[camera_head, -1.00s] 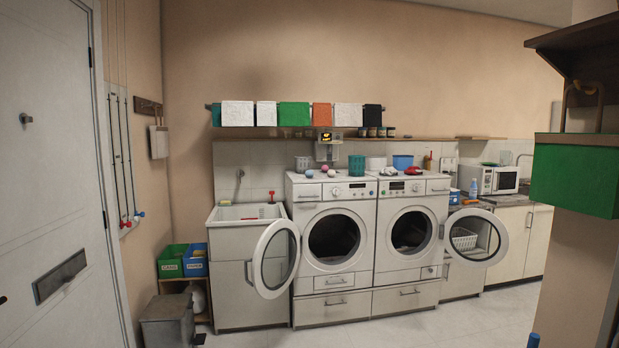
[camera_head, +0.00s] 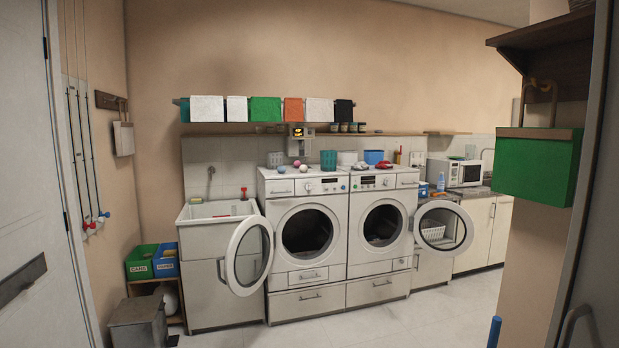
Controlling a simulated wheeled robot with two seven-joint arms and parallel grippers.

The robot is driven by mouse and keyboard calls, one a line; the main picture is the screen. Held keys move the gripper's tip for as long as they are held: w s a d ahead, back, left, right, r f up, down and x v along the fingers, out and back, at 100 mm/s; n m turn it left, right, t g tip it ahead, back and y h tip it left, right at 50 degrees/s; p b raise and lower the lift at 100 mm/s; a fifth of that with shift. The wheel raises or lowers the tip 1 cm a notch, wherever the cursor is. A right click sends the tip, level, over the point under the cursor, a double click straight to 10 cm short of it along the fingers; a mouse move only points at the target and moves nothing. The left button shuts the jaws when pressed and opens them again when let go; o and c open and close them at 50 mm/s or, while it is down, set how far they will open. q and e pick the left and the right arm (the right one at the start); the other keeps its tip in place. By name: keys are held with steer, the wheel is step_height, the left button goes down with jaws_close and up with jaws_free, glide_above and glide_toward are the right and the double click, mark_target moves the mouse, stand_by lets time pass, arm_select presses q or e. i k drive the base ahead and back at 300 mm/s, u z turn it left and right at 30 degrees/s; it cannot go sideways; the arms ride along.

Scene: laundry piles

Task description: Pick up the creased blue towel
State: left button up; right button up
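I cannot make out a creased blue towel in this view. Several cloths hang in a row on a wall rack: a teal one (camera_head: 184,110) at the left end, then white, green (camera_head: 265,110), orange (camera_head: 294,110), white and black ones. Two front-loading machines, a left one (camera_head: 306,273) and a right one (camera_head: 382,263), stand side by side below with their round doors open. Their drums look dark, and I cannot tell what is inside. Neither of my grippers is in view.
A sink cabinet (camera_head: 212,290) stands left of the machines, with green (camera_head: 141,263) and blue (camera_head: 167,261) bins beside it. A grey bin (camera_head: 138,325) is in front. A green box (camera_head: 538,168) hangs at right. Pale floor (camera_head: 420,326) is clear before the machines.

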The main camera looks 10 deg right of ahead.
mark_target(373, 237)
steer(key=z, duration=0.4)
steer(key=i, duration=3.85)
steer(key=z, duration=2.15)
steer(key=i, duration=3.4)
